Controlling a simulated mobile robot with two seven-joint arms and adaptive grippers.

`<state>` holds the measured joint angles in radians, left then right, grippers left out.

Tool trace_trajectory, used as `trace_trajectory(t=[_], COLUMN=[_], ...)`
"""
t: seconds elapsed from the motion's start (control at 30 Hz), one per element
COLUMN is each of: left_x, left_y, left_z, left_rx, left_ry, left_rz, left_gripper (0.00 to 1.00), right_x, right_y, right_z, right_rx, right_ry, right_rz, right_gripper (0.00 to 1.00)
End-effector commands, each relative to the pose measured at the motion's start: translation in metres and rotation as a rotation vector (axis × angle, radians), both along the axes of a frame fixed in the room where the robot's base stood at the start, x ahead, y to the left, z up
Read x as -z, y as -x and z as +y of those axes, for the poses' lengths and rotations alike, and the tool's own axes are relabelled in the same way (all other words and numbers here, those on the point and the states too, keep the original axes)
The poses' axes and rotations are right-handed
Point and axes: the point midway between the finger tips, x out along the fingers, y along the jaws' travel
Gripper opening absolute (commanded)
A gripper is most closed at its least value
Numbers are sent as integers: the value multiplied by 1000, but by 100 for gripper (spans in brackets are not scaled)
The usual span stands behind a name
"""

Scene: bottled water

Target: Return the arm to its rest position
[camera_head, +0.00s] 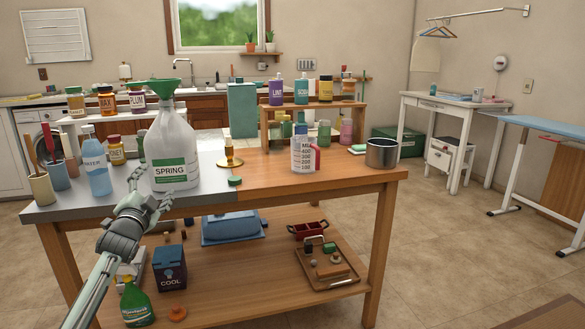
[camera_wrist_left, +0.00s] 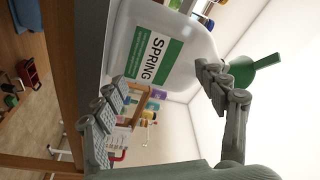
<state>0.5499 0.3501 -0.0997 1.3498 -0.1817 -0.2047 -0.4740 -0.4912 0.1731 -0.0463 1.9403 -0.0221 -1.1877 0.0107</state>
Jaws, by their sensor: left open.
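My left gripper (camera_head: 150,192) is open at the front edge of the table, just in front of the big clear SPRING jug (camera_head: 178,135). The jug stands upright on the grey part of the tabletop with a green funnel (camera_head: 163,87) in its neck. In the left wrist view the jug (camera_wrist_left: 165,45) lies beyond the spread fingers (camera_wrist_left: 163,88), and the funnel (camera_wrist_left: 258,70) shows past one finger. Nothing is held between the fingers. I cannot tell from the pictures whether a finger touches the jug. My right gripper is not in view.
A blue WATER bottle (camera_head: 97,168) and tool cups (camera_head: 40,188) stand left of the jug. The lower shelf (camera_head: 240,278) holds boxes and trays. Floor in front is clear.

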Motion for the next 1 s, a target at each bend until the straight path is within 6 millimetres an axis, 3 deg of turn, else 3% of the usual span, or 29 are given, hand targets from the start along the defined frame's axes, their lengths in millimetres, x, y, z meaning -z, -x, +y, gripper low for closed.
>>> trace_trajectory(t=[0.03, 0.1, 0.2, 0.5, 0.77, 0.87, 1.0], left_x=[29, 66, 108, 202, 293, 329, 383], left_y=[0, 5, 20, 91, 163, 203, 282], left_z=[14, 30, 44, 58, 18, 0, -29], left_rx=[-54, -132, -236, -548, -518, -512, -507], left_ry=[106, 241, 396, 731, 706, 705, 709], left_rz=[110, 245, 397, 745, 861, 917, 1017], left_gripper=[72, 72, 72, 72, 72, 72, 72], right_x=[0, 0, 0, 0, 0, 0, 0], right_y=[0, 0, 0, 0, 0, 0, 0], right_z=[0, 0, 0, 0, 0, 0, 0], right_rx=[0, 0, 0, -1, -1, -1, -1], right_ry=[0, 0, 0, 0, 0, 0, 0], right_rz=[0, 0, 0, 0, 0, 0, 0], right_gripper=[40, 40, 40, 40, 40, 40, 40])
